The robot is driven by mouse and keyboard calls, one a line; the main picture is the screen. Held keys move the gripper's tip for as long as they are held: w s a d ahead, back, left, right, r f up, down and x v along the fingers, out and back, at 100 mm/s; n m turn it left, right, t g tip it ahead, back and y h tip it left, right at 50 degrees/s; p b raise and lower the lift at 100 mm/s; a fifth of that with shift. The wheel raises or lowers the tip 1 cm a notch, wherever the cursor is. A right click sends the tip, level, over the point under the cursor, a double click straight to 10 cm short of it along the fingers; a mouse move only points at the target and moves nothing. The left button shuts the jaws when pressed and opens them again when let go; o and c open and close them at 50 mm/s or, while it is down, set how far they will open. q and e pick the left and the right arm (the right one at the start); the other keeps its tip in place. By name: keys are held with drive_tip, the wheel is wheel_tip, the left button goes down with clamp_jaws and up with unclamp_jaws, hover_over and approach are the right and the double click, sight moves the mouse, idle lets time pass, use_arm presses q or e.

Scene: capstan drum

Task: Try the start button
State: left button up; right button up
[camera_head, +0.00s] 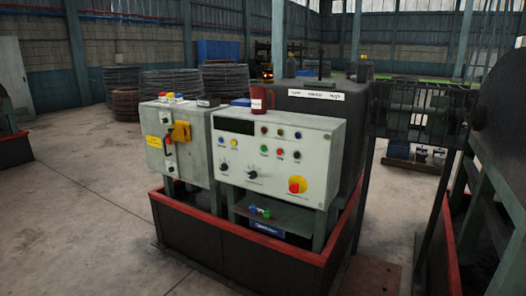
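A light grey control panel (318,160) faces me at the centre of the head view. It has a dark display (234,126), several small round buttons and two black knobs. A green button (264,149) sits left of a red button (280,154) in the lower button row. A blue button (222,141) and a yellow button (234,143) are under the display. A red mushroom button on a yellow plate (296,186) is at the lower right. The labels are too small to read, so I cannot tell which is the start button. Neither gripper is in view.
A red-rimmed dark base (220,250) surrounds both. Dark machinery is at right. The concrete floor (80,220) at left is clear.

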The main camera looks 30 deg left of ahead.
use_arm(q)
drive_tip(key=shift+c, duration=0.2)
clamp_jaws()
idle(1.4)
